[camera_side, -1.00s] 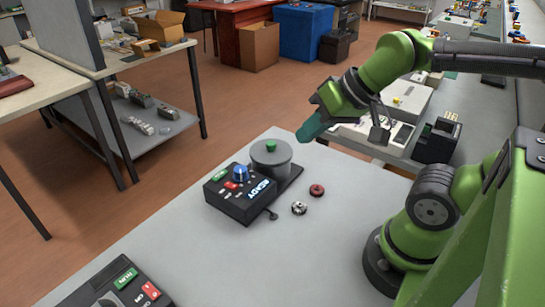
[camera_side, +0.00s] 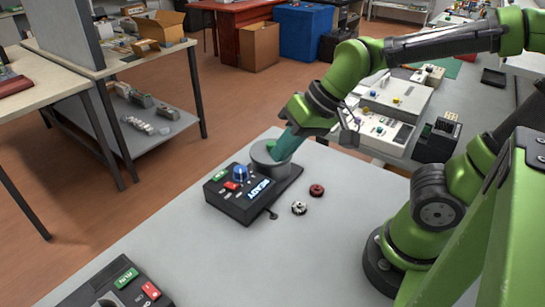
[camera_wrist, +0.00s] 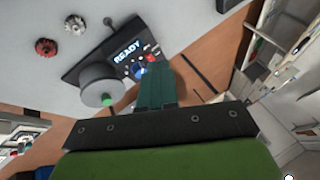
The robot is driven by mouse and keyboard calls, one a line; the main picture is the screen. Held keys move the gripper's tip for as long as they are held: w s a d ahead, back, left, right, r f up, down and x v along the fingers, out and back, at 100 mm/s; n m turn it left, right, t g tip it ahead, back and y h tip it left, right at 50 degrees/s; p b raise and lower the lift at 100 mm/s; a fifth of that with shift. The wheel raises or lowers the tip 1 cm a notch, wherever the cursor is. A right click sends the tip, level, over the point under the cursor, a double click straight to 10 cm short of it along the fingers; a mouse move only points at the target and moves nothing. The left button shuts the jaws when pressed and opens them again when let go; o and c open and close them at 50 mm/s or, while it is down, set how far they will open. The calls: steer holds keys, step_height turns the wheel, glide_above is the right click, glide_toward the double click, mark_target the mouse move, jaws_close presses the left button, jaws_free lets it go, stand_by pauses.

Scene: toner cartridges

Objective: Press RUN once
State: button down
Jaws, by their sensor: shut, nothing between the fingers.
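A black control box (camera_side: 242,196) with a lit READY display (camera_side: 260,188) stands on the grey table. It carries a blue knob (camera_side: 240,173), a red button (camera_side: 231,185) and a green button (camera_side: 220,175), whose lettering is too small to read. In the wrist view the fingers (camera_wrist: 154,82) point at the panel near the blue knob (camera_wrist: 139,70); the green button is not visible there.
A second box with a green RUN button (camera_side: 126,278) and a red button (camera_side: 151,290) sits at the lower left. A silver gear-like piece (camera_side: 299,208) and a red one (camera_side: 317,190) lie right of the control box.

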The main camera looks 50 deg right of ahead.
steer(key=w+a+f+m, duration=0.15)
steer(key=w+f, duration=0.25)
steer(key=w, duration=0.4)
steer(key=m+t+h, duration=0.3)
steer(key=t, duration=0.1)
glide_above(223, 175)
steer(key=shift+f, duration=0.2)
steer(key=shift+f, duration=4.25)
steer(key=shift+f, duration=0.1)
steer(key=shift+f, duration=0.35)
